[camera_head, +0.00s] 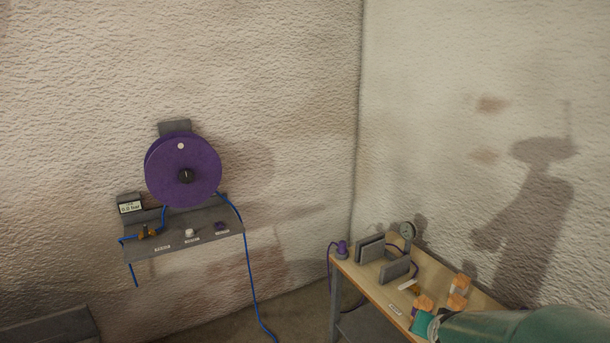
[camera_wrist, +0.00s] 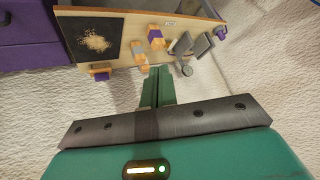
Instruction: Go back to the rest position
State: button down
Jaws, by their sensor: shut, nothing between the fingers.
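My gripper (camera_wrist: 158,88) shows in the wrist view as two green fingers side by side, shut with nothing between them. Its tips point toward the edge of a wooden workbench (camera_wrist: 128,62), which appears upside down in that view. The fingers look apart from the things on the bench, but the exact gap cannot be told. In the head view my green arm reaches in from the lower right, in front of the workbench (camera_head: 372,283); the fingertips cannot be made out there.
Orange-and-pale blocks (camera_head: 461,284), grey upright plates (camera_head: 371,248), a dial gauge (camera_head: 408,230) and a purple piece (camera_head: 342,250) stand on the bench. A dark mat (camera_wrist: 83,28) holds pale crumbs. A purple reel (camera_head: 205,168) and grey shelf (camera_head: 172,243) are on the left wall.

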jog(key=s+a+r+n+g+y, duration=0.1)
jog(key=s+a+r+n, duration=0.2)
jog(key=s+a+r, duration=0.3)
jog(key=s+a+r+n+g+y, duration=0.1)
jog(key=s+a+r+n, duration=0.2)
jog(key=s+a+r, duration=0.3)
jog(key=s+a, duration=0.1)
jog(key=s, duration=0.4)
jog(key=shift+a+r+n, duration=0.3)
jog(key=shift+a+n, duration=0.1)
